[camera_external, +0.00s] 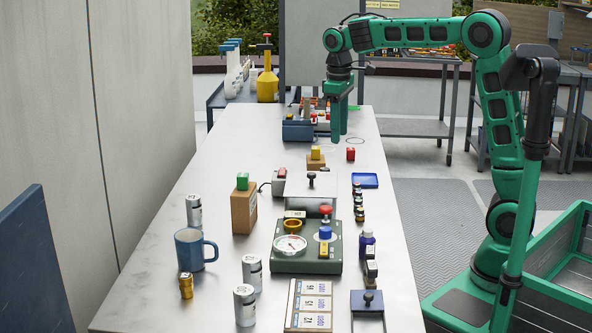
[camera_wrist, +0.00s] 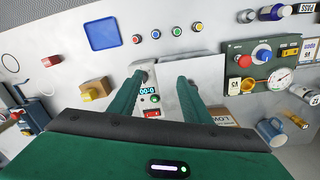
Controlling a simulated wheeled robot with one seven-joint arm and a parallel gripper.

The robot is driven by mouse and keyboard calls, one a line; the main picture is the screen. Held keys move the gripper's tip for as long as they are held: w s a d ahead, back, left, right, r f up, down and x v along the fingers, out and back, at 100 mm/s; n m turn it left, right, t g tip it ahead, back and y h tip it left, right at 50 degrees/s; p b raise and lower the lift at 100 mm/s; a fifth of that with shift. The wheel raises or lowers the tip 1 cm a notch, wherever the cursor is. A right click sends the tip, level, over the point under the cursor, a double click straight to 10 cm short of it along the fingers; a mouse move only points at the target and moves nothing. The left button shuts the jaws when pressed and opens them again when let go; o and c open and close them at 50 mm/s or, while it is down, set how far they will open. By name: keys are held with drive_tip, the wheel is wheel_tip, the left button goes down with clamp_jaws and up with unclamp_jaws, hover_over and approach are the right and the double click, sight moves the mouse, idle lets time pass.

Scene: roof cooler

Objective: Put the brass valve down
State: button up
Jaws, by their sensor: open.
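A small brass-coloured piece, which looks like the brass valve (camera_external: 186,285), stands on the table just in front of the blue mug, at the near left. It also shows in the wrist view (camera_wrist: 297,120) at the right edge, beside the mug. My gripper (camera_external: 340,136) points down over the far end of the table, well away from the brass piece. Its two fingers (camera_wrist: 165,76) are apart in the wrist view, and nothing shows held between them. Whether the fingertips touch the table cannot be told.
The blue mug (camera_external: 190,250) and several silver cans stand at the near left. A green panel (camera_external: 330,262) with a dial sits mid-table. A brown box with a yellow block (camera_external: 316,152), a red block (camera_external: 350,155) and a blue tray (camera_external: 364,180) lie nearer my gripper. The left strip is mostly clear.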

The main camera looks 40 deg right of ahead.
drive_tip(key=s+d+f+m, duration=0.2)
drive_tip(key=s+d+m, duration=0.1)
drive_tip(key=s+d, duration=0.55)
drive_tip(key=s+d+f+m, duration=0.2)
drive_tip(key=s+d+m, duration=0.1)
drive_tip(key=s+d, duration=0.55)
drive_tip(key=s+d+f+m, duration=0.3)
drive_tip(key=s+f, duration=0.1)
drive_tip(key=s, duration=0.5)
drive_tip(key=s+d+f+m, duration=0.2)
drive_tip(key=s+d+f, duration=0.1)
drive_tip(key=s, duration=0.5)
drive_tip(key=shift+s+f+m+y, duration=0.3)
drive_tip(key=shift+s+f+m, duration=0.05)
drive_tip(key=shift+f+m, duration=0.1)
drive_tip(key=shift+w+f, duration=0.25)
drive_tip(key=shift+w, duration=0.45)
